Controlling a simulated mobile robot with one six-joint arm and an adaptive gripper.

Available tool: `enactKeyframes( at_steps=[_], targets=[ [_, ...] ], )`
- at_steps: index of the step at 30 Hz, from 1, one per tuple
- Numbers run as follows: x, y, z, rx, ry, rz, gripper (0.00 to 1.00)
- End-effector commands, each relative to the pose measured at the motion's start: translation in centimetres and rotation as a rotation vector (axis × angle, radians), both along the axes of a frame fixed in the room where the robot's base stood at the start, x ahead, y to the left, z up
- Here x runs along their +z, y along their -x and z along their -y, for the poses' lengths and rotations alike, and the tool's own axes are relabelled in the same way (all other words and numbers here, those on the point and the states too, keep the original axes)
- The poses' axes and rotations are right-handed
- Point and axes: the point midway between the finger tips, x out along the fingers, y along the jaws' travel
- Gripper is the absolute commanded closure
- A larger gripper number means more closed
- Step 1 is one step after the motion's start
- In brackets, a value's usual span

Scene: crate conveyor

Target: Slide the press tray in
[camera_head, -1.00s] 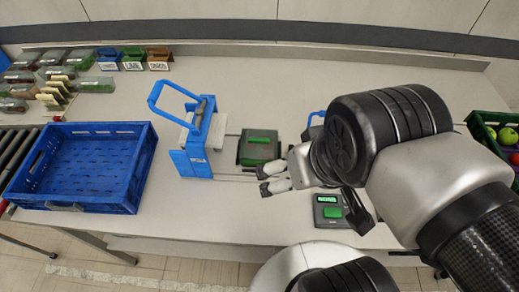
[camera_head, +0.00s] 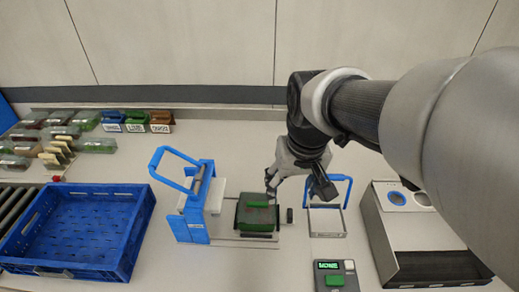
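The press (camera_head: 192,213) is a blue and white device with a raised blue lever loop (camera_head: 172,166), standing left of centre. The press tray (camera_head: 257,236) is out to the right of the press on thin rails. A dark block with a green top (camera_head: 257,213) sits on it. A small black knob (camera_head: 290,215) is just right of the tray. My gripper (camera_head: 271,189) points down at the tray's back right corner, above or beside it. I cannot tell whether it touches the block. Its fingers are small and partly overlapped, so its opening is unclear.
An empty blue crate (camera_head: 80,232) is at the left.

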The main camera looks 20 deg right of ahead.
Motion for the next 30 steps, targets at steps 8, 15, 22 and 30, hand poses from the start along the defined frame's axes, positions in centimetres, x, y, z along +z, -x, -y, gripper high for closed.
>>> enactKeyframes(
  at_steps=[8, 15, 22, 30],
  targets=[
    [-6.5, -8.5, 4.1, -0.105, -0.025, -0.144, 0.59],
    [-11.2, -11.6, 6.2, -0.152, -0.038, -0.205, 0.75],
    [-13.3, -11.9, 6.5, -0.159, -0.040, -0.214, 0.77],
    [-18.9, -11.8, 6.4, -0.158, -0.040, -0.217, 0.77]
  ],
)
